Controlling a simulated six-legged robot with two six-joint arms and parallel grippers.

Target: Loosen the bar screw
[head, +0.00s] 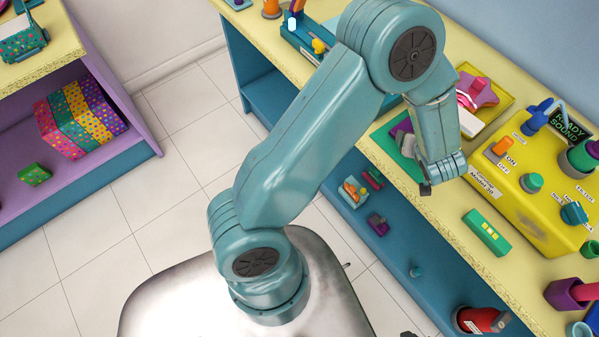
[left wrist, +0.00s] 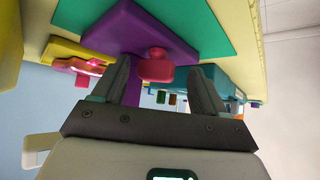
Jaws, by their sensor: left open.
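A purple block (left wrist: 130,28) with a red knob-like screw (left wrist: 157,68) sits on a green mat (left wrist: 215,25) in the left wrist view. My left gripper (left wrist: 160,78) is open and empty, with one finger on each side of the red screw in the picture. I cannot tell whether the screw is between the fingers or just beyond them. In the head view my left gripper (head: 426,188) hangs by the bench's front edge, near the green mat (head: 384,137). Part of the purple block (head: 402,127) shows there; my arm hides the screw. My right gripper is not in view.
A yellow machine (head: 525,195) with knobs and labels stands right of my arm. A yellow tray (head: 507,97) with a pink piece is behind. A green block (head: 487,232) lies on the yellow bench. The blue shelf below holds small items. Tiled floor is clear at left.

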